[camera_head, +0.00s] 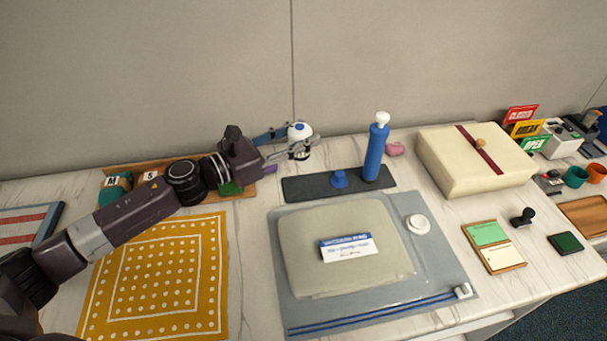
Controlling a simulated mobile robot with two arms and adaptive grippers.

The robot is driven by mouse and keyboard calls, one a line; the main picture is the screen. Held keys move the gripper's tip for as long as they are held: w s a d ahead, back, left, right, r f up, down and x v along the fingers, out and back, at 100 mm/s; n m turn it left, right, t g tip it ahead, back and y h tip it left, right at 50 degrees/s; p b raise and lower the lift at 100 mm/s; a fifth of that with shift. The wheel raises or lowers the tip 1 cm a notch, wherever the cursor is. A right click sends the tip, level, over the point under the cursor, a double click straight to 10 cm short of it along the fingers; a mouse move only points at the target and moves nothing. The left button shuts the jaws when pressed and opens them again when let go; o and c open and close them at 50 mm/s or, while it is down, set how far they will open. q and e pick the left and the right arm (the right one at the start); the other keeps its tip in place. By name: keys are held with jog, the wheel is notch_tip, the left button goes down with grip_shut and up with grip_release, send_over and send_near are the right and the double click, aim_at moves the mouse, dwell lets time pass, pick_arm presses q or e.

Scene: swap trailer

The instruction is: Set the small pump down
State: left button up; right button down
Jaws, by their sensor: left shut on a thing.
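My left gripper (289,149) reaches in from the left and is shut on the small pump (300,131), a white rounded body with a blue spot and a darker lower part. The pump is near the wall, behind the left end of a dark mat (310,190), and looks raised off the counter. The fingers hide part of its lower side. A tall blue hand pump (376,152) with a white knob stands upright on the mat, beside a short blue piece (340,178). My right gripper is not in view.
A clear bag with a folded beige item (300,245) and white valve (417,224) lies in front. A cream box (470,170) stands right, a yellow cloth (120,315) lies left. A wooden tray (118,170) sits under my arm.

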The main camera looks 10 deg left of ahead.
pick_arm(q)
notch_tip(320, 180, down, 11)
jog(key=shift+f, duration=0.1)
dwell(0.3)
jog(key=shift+f+b, duration=0.1)
jog(key=shift+b, duration=0.3)
jog(key=o, duration=1.4)
jog(key=shift+c, duration=0.2)
